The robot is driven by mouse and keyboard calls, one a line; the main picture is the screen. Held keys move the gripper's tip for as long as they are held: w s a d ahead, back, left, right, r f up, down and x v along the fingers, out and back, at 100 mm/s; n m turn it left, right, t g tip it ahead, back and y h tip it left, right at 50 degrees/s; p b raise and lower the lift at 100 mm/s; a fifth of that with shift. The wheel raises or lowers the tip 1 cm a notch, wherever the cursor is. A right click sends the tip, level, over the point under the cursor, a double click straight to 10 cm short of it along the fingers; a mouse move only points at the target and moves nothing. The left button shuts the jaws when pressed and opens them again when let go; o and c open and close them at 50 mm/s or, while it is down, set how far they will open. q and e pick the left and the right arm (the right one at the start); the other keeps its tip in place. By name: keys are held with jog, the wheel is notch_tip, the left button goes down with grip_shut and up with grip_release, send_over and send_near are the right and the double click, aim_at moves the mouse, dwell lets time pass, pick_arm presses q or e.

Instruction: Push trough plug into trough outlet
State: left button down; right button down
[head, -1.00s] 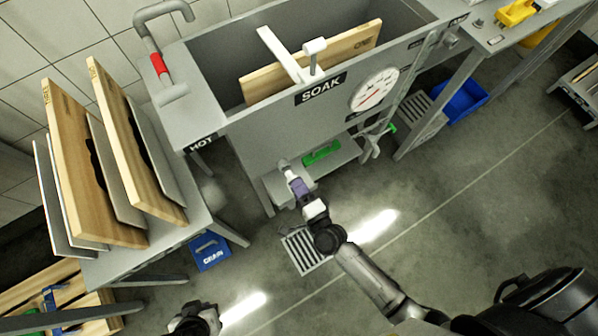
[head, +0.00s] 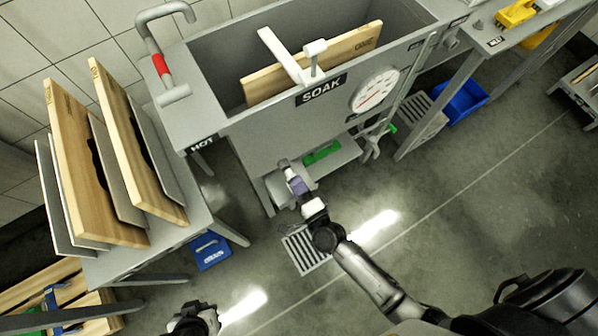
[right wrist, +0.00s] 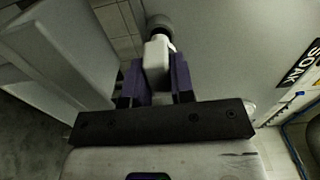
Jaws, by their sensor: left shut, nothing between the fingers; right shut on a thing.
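My right gripper (head: 295,184) is shut on the trough plug (head: 284,165), low in front of the grey soak trough (head: 240,135). In the right wrist view, the purple fingers (right wrist: 158,82) close on the plug's white block-shaped part (right wrist: 156,58). A grey rounded end (right wrist: 160,24) points away from the gripper, near the trough's grey panel. I cannot make out the outlet separately, nor tell whether the plug touches it. My left gripper (head: 196,316) is shut and empty above the floor at the bottom of the head view.
A white board holder and wooden board (head: 345,52) stand in the trough. A round dial (head: 374,90) is on its front. A rack of boards (head: 85,150) stands left, with a blue drain crate (head: 209,250) below. A floor grate (head: 304,248) lies under my right arm.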

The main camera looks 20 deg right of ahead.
jog(key=shift+w, duration=0.65)
jog(key=shift+w+a, duration=0.2)
jog(key=shift+w, duration=0.6)
jog(key=c, duration=0.9)
grip_release()
jog(key=shift+s, duration=0.1)
jog(key=shift+s+d+p, duration=0.1)
jog(key=shift+s+p, duration=0.2)
jog(key=s+d+p, duration=0.1)
jog(key=s+p, duration=0.1)
jog(key=s, duration=1.1)
jog(key=shift+p, duration=0.3)
